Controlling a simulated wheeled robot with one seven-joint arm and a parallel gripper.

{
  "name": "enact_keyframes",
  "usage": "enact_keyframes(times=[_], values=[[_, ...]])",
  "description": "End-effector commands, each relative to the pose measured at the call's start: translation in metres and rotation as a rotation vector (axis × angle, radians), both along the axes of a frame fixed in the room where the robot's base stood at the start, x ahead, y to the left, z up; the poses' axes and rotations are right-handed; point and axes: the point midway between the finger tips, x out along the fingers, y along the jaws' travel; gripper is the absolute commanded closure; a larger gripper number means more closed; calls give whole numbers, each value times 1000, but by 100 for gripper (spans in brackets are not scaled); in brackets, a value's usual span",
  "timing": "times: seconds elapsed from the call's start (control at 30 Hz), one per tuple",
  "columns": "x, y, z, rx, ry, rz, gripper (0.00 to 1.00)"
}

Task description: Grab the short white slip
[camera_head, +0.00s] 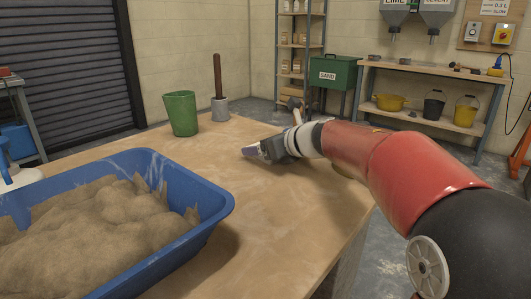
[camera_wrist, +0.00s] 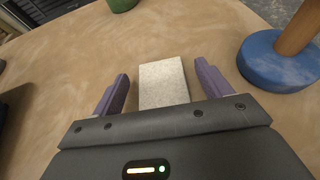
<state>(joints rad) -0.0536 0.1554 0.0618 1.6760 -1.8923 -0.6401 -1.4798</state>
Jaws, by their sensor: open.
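A short, pale whitish slip (camera_wrist: 163,88) lies flat on the table in the wrist view, between the two fingers of my gripper (camera_wrist: 162,70). The fingers stand apart, with a gap on each side of the slip. Its near end is hidden by the gripper body. In the head view my gripper (camera_head: 252,151) is low over the tabletop, and I cannot make out the slip there.
A blue round base (camera_wrist: 278,66) with a wooden handle stands close right of my gripper. A blue tub (camera_head: 190,240) of sand fills the left front. The table (camera_head: 270,215) between is clear.

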Motion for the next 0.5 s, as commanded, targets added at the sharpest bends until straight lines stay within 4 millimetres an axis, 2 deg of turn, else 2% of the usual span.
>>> enact_keyframes(times=[0.13,0.4,0.5], values=[[11,10,-6,0,0,-1,23],[12,11,-6,0,-1,-1,23],[12,11,-6,0,-1,-1,36]])
